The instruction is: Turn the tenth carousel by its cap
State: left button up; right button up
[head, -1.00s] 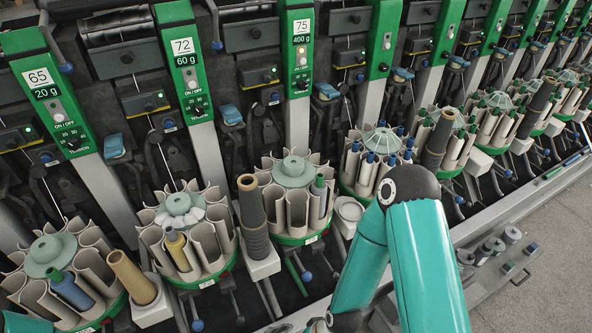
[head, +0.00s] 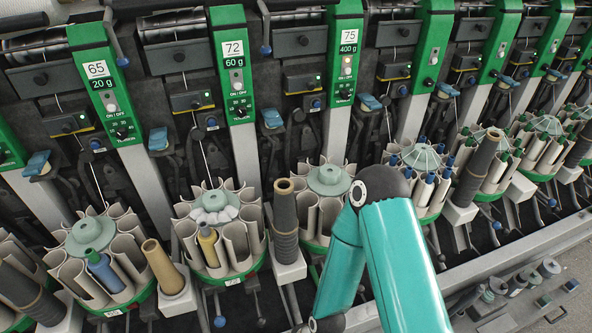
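Round carousels of upright grey-beige pockets stand in a row along the machine, each with a cap at its centre. Under sign 65 is a carousel with a grey-green cap (head: 90,235). Under sign 72 is one with a pale scalloped cap (head: 214,206). Under sign 75 is one with a round grey-green cap (head: 329,180), its right side hidden by my teal arm. Further right are carousels with conical caps (head: 421,157). No number marks which is the tenth. My bent arm shows in front, but neither gripper is in view.
Tall dark cones (head: 285,222) and a tan cone (head: 163,267) stand between carousels. Some pockets hold blue or yellow bobbins (head: 208,247). Green panels (head: 233,62) rise behind. A grey rail (head: 520,238) runs along the front right, with grey floor beyond.

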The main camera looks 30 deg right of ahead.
aim_at(320, 191)
jog(key=u, duration=0.55)
jog(key=k, duration=1.35)
jog(key=z, duration=0.9)
jog(key=i, duration=1)
jog(key=u, duration=0.05)
